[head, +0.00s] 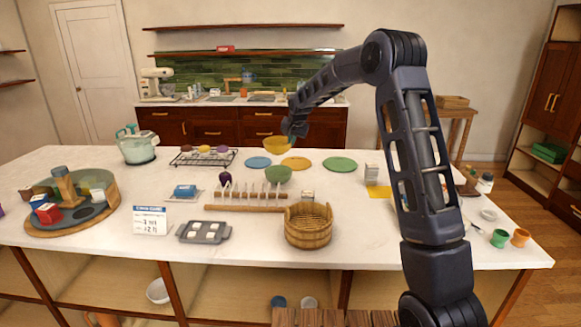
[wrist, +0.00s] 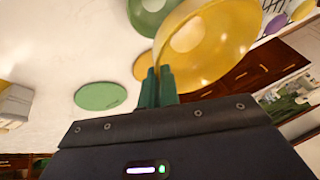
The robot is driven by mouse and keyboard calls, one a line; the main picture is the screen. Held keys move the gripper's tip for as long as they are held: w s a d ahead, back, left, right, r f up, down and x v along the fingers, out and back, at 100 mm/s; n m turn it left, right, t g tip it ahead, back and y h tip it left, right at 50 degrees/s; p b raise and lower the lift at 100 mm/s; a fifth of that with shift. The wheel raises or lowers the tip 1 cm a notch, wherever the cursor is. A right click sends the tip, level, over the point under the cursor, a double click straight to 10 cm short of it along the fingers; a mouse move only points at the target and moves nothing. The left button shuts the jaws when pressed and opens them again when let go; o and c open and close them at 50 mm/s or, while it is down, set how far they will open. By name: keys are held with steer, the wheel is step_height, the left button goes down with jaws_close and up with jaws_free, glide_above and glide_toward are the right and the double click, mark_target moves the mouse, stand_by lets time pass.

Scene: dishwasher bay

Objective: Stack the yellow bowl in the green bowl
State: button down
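The yellow bowl (head: 276,145) hangs in the air above the counter in the head view; in the wrist view the yellow bowl (wrist: 215,45) fills the upper right. My gripper (wrist: 157,80) is shut on the rim of the yellow bowl. In the head view my gripper (head: 291,137) is at the bowl's right side. The green bowl (head: 278,174) stands on the counter below and slightly in front of the yellow bowl. The green bowl (wrist: 146,14) also shows at the top of the wrist view, partly hidden by the yellow bowl.
Blue (head: 258,162), orange (head: 296,163) and green (head: 340,164) flat discs lie around the green bowl. A wooden peg rack (head: 247,197) and a wooden bucket (head: 308,228) stand in front. A wire rack (head: 203,158) is to the left.

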step_height(320, 180, down, 11)
steer(key=shift+f, duration=0.2)
stand_by(0.4)
steer(key=shift+f, duration=0.45)
steer(key=c, duration=1.6)
jaws_free()
steer(key=shift+c, duration=0.2)
steer(key=shift+r, duration=0.1)
